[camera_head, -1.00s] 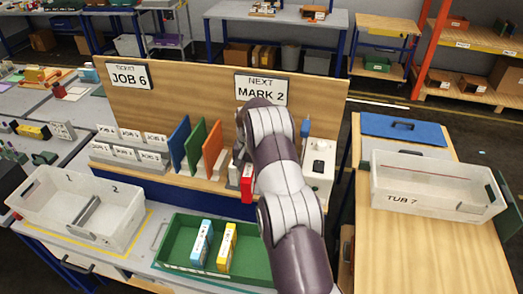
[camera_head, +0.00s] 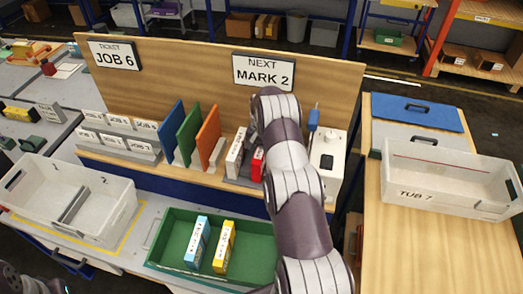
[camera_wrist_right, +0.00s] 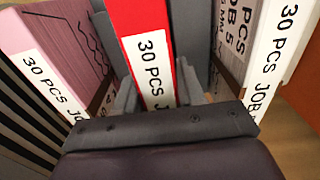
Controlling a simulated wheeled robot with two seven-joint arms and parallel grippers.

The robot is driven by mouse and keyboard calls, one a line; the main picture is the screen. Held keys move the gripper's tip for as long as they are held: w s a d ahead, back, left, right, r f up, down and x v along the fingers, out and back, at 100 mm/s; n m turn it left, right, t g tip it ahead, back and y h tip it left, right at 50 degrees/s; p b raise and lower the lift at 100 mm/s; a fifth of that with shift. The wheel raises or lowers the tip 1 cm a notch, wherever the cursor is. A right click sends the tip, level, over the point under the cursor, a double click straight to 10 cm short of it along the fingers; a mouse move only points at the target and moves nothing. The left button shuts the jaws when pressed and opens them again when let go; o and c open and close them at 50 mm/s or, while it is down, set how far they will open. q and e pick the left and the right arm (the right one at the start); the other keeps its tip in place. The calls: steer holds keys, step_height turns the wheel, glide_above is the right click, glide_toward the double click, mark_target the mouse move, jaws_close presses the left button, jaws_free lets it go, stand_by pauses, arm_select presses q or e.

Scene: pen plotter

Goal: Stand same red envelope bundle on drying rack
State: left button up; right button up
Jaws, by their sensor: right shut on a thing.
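The red envelope bundle (camera_head: 257,164) has a white label and stands upright in the grey drying rack (camera_head: 240,183) on the wooden shelf. In the right wrist view the red bundle (camera_wrist_right: 140,30) is between the fingers of my right gripper (camera_wrist_right: 155,95), which is shut on it. Grey dividers (camera_wrist_right: 190,40) stand beside it. A pink bundle (camera_wrist_right: 60,40) is to its left and a white bundle (camera_wrist_right: 270,60) to its right. In the head view my right arm hides the gripper and part of the rack. Whether the bundle touches the rack floor is hidden.
A white device (camera_head: 327,165) stands right of my arm. Blue, green and orange panels (camera_head: 208,140) stand left of the rack. A green tray (camera_head: 165,245) in front holds a blue and a yellow bundle. Tub 7 (camera_head: 440,200) sits on the right table, with bare wood in front.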

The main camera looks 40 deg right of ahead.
steer(key=shift+s+a+r, duration=0.15)
steer(key=shift+s+a, duration=0.15)
steer(key=shift+b, duration=0.3)
steer(key=o, duration=0.8)
steer(key=shift+f, duration=0.2)
steer(key=o, duration=0.4)
steer(key=shift+w+d+f, duration=0.1)
steer(key=shift+w+d, duration=0.05)
steer(key=shift+w, duration=0.05)
steer(key=shift+c, duration=0.2)
steer(key=shift+s, duration=0.1)
